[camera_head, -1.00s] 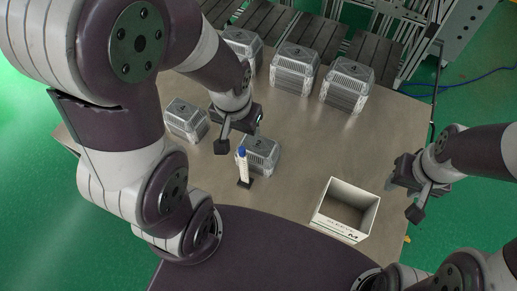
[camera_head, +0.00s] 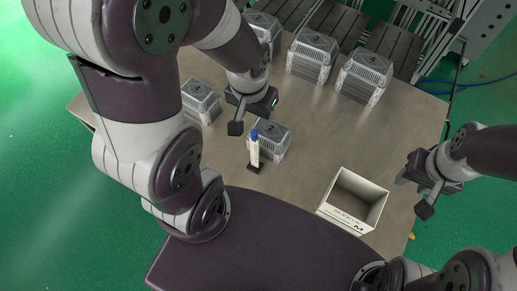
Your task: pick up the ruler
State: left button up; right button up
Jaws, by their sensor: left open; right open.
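I cannot make out a clear ruler. A slim white upright piece with a blue top (camera_head: 254,150) stands on a small black base, in front of a grey ribbed container (camera_head: 276,140); I cannot tell if it is the ruler. My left gripper (camera_head: 254,117) is open and empty, pointing down just above and behind the blue top in the picture, apart from it. My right gripper (camera_head: 413,196) is open and empty at the table's right edge, beside the white box.
An open white box (camera_head: 343,220) stands at the table's (camera_head: 305,150) front right. Grey ribbed containers stand at the left (camera_head: 200,102) and along the back (camera_head: 312,58), (camera_head: 363,76). Dark slatted racks (camera_head: 395,48) lie behind. The table's middle right is bare.

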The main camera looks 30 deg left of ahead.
aim_at(255, 166)
jog(key=j+z, duration=0.35)
jog(key=j, duration=0.25)
jog(key=k+j+z, duration=0.15)
jog(key=j+z, duration=0.2)
jog(key=j, duration=0.15)
